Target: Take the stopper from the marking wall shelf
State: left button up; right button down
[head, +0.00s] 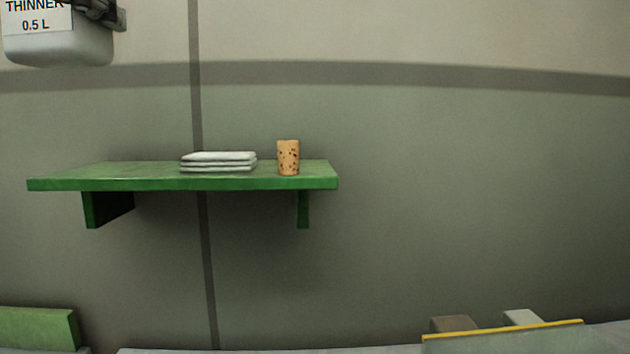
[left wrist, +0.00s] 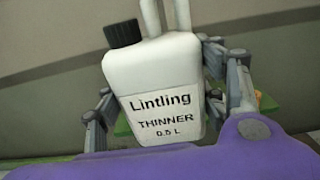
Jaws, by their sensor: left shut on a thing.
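A speckled cork stopper (head: 288,158) stands upright on the green wall shelf (head: 110,180), near its right end. My left gripper (left wrist: 160,85) is shut on a white thinner bottle (left wrist: 150,75) with a black cap, labelled "Lintling THINNER 0.5 L". In the head view the bottle (head: 60,45) is at the top left, above and left of the shelf, with part of my left gripper (head: 107,12) beside it. My right gripper is in neither view.
A stack of white folded cloths or tiles (head: 218,162) lies on the shelf just left of the stopper. Below, a green block (head: 38,328) is at the left and a yellow-edged panel (head: 505,335) at the right. The wall right of the shelf is bare.

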aim_at(287, 151)
jog(key=k+l, duration=0.1)
jog(key=k, duration=1.15)
